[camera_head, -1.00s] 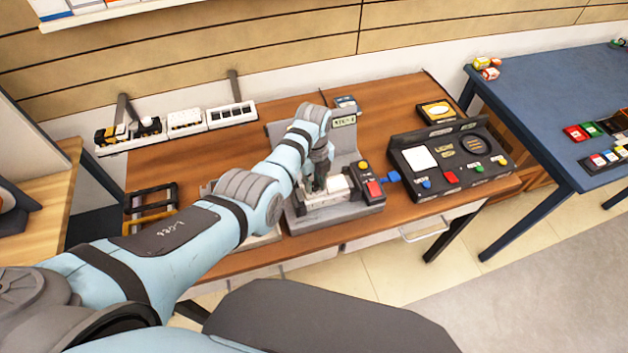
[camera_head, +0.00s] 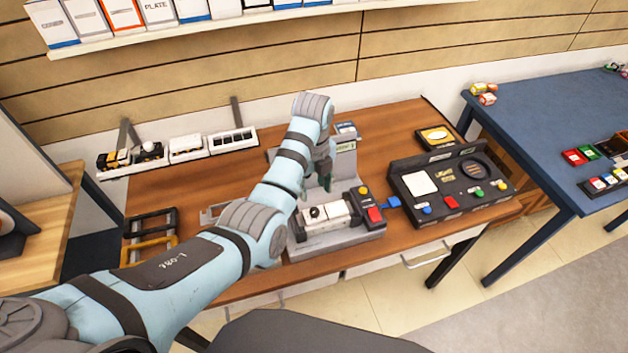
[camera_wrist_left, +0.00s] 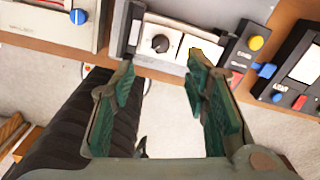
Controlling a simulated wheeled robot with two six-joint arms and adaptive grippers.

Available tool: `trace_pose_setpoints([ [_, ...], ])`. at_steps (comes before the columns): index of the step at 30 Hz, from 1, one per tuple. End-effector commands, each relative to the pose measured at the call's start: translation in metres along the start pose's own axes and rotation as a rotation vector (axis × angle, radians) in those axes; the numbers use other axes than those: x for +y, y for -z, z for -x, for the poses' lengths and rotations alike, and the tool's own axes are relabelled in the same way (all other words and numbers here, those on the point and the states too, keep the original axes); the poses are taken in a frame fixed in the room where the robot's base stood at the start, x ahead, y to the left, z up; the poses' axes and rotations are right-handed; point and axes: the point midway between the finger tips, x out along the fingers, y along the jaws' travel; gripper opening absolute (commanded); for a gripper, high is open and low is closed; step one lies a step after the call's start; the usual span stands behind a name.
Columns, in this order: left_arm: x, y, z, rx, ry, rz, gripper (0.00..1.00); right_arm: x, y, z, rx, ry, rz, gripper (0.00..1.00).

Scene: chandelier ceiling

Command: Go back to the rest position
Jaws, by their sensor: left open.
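My left gripper (camera_head: 322,178) is above the grey machine (camera_head: 335,241) on the brown table. In the left wrist view its two green fingers (camera_wrist_left: 160,85) are spread apart with nothing between them. Beyond the fingertips, a white block with a black knob (camera_wrist_left: 161,42) sits in the machine, beside a plain white block (camera_wrist_left: 197,48). The machine has yellow, red and blue buttons at its right end. My left arm reaches in from the lower left and covers part of the table. My right gripper does not show.
A black control panel (camera_head: 451,185) stands right of the machine. A white toy train (camera_head: 186,148) stands on a rack at the back left. A black and orange frame (camera_head: 150,238) is at the left. A blue table (camera_head: 545,130) is farther right. A shelf of boxes hangs above.

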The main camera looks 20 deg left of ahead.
Motion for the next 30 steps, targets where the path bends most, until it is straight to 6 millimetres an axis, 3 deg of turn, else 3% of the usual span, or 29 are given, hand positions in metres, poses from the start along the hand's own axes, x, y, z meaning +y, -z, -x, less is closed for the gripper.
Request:
trace_pose_setpoints([
  [3,-0.001,0.0,0.021,-0.001,0.001,0.0,0.42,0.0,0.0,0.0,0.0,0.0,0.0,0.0],
  [6,0.0,0.0,0.027,0.001,0.0,0.0,0.42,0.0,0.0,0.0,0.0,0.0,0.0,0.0],
  [19,0.0,0.0,0.028,0.001,0.0,0.0,0.42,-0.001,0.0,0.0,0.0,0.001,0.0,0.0],
  [22,0.007,0.0,0.017,0.0,0.005,0.062,0.42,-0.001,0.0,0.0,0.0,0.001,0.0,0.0],
  [26,0.051,0.004,-0.038,-0.014,0.043,0.448,0.42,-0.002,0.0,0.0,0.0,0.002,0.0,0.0],
  [30,0.129,0.02,-0.091,-0.048,0.118,1.009,0.42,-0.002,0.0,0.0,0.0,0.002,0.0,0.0],
])
